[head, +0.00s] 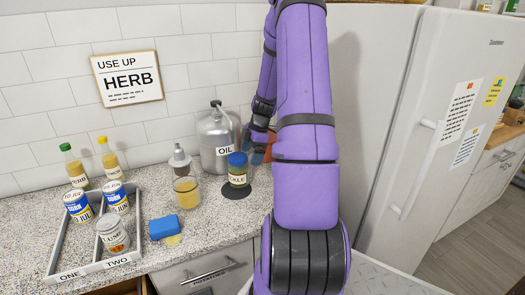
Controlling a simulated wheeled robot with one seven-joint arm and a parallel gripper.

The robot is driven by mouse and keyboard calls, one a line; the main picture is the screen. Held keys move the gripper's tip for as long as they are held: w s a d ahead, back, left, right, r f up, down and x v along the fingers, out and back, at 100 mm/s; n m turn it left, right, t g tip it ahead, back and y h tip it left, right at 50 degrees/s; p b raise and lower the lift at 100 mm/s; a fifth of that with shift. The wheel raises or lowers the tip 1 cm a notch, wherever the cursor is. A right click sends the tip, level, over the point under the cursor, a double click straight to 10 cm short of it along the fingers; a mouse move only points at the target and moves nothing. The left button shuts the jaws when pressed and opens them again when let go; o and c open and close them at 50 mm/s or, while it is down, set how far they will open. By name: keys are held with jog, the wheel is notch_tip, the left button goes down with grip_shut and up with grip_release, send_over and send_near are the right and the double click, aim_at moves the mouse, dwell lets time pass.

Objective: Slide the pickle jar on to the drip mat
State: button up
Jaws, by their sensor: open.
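The pickle jar (238,168) has a blue lid and a pale label reading "CKLE", and stands upright in front of the oil can. A dark round drip mat (236,193) lies on the counter at the jar's base. The mat shows in front of and beside the jar; how much of the base rests on it I cannot tell. My gripper (257,153) is small and partly hidden, just right of and behind the jar. It is open, and I cannot tell whether it touches the jar.
A metal oil can (215,140) stands behind the jar. A glass of yellow liquid (186,190), a grey bottle (180,161) and a blue sponge (164,228) are to the left. A divided tray (80,268) holds cans. A fridge (440,130) stands right.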

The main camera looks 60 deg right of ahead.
aim_at(238, 157)
jog(key=w+a, duration=0.1)
jog(key=a, duration=0.1)
jog(key=w+a, duration=0.1)
jog(key=a, duration=0.1)
jog(key=shift+w, duration=0.3)
jog(key=shift+x, duration=0.95)
jog(key=shift+w+a+f, duration=0.1)
jog(key=shift+f, duration=0.45)
jog(key=c, duration=1.1)
jog(key=shift+a, duration=0.15)
